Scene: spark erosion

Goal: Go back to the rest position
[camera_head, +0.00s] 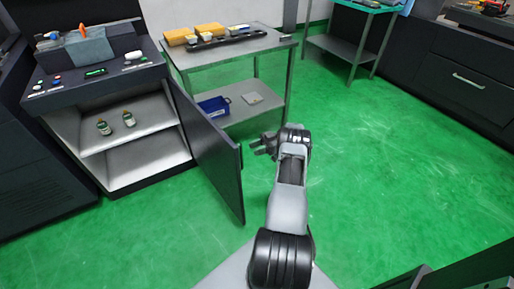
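My gripper (262,145) is at the end of my arm, in the middle of the view, above the green floor. It points left, toward the edge of the open cabinet door. Its fingers look small and dark, with a gap between them, and nothing is seen in them. The open door (212,150) stands just left of my gripper; I cannot tell how close they are in depth.
The cabinet (150,158) holds two small bottles (104,127) (128,119) on its shelf. A steel table (232,50) with yellow blocks and a dark rail stands behind. A blue bin (213,106) is on its lower shelf. The floor (390,160) to the right is clear.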

